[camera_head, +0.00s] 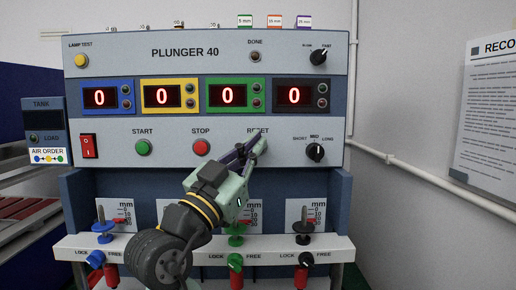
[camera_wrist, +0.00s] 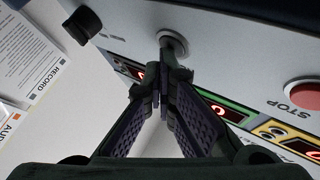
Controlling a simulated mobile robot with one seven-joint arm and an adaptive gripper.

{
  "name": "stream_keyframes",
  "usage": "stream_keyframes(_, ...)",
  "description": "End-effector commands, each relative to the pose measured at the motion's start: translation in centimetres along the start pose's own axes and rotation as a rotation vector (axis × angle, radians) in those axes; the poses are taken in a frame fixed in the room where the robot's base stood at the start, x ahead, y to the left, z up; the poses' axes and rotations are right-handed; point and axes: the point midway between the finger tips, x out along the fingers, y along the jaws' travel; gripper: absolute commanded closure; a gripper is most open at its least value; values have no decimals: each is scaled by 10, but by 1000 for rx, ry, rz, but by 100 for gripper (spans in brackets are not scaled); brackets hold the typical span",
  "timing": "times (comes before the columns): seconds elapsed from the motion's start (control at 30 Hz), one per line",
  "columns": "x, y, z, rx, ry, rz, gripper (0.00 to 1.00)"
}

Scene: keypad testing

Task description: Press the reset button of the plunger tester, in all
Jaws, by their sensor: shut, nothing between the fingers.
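The plunger tester (camera_head: 110,52) is a grey and blue panel labelled PLUNGER 40, with four displays each reading 0. My gripper (camera_head: 256,147) is shut and empty, its tips in front of the panel just under the RESET label. In the wrist view a round grey button with a pale ring (camera_wrist: 174,42) shows just beyond my shut fingertips (camera_wrist: 165,72). Whether the tips touch it I cannot tell.
The green start button (camera_head: 142,148) and red stop button (camera_head: 201,148) are left of my gripper. Colored plungers (camera_head: 303,228) and LOCK/FREE knobs stand on the white ledge (camera_head: 200,246) below.

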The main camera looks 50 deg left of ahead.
Motion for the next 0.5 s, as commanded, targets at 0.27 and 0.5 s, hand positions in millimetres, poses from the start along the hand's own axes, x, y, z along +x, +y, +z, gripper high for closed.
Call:
stream_keyframes(0.27,-5,4,-3,1,0,0,100)
stream_keyframes(0.5,-11,8,-8,1,-1,0,100)
